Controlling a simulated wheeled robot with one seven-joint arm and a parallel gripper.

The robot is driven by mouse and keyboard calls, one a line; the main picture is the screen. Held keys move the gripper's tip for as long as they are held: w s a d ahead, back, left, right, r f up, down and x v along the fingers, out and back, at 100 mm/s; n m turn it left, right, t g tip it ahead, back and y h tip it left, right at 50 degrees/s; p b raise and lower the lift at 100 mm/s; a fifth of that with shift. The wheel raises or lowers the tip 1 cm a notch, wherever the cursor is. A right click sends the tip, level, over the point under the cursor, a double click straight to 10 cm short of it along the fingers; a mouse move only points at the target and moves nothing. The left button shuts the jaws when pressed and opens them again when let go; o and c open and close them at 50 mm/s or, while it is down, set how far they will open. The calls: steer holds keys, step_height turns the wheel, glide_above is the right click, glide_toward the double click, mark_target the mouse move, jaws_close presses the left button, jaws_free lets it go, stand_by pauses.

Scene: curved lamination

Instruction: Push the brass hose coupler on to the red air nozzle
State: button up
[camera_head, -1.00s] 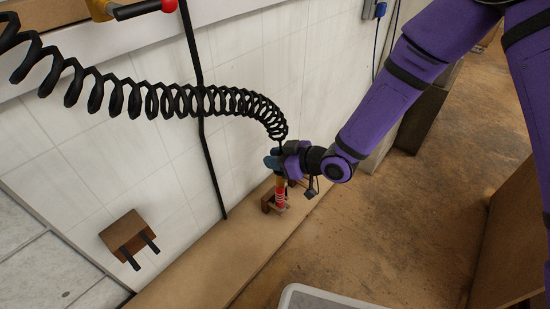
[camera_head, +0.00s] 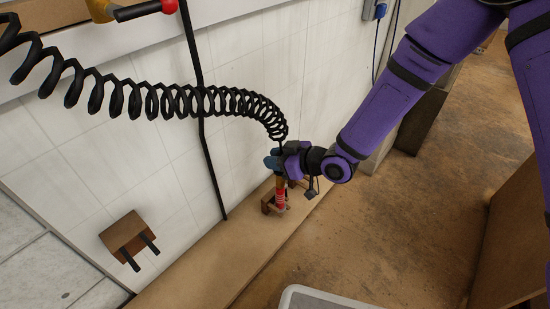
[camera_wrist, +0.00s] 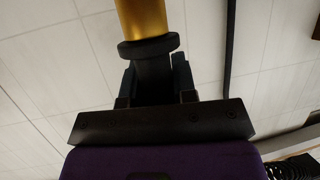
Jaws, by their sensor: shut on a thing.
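My gripper (camera_head: 278,162) is low by the white wall and shut on the hose coupler at the end of the black coiled hose (camera_head: 240,101). The coupler's brass part (camera_head: 280,182) shows just under the fingers. In the wrist view the brass coupler (camera_wrist: 142,16) runs out of the top edge, with a black collar at the fingers (camera_wrist: 155,75). The red air nozzle (camera_head: 281,199) stands upright, directly below the coupler. The two look in line and touching or nearly so; I cannot tell how far the coupler sits over the nozzle.
The nozzle stands in a small wooden holder (camera_head: 267,207) on a tan ledge (camera_head: 215,262) along the wall. A wooden block with two black pegs (camera_head: 124,233) is on the wall at left. A black cable (camera_head: 206,150) hangs down the wall. A grey bin rim (camera_head: 325,297) is at the bottom.

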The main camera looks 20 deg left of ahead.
steer(key=shift+f, duration=0.2)
stand_by(0.5)
jaws_close()
steer(key=o, duration=1)
jaws_free()
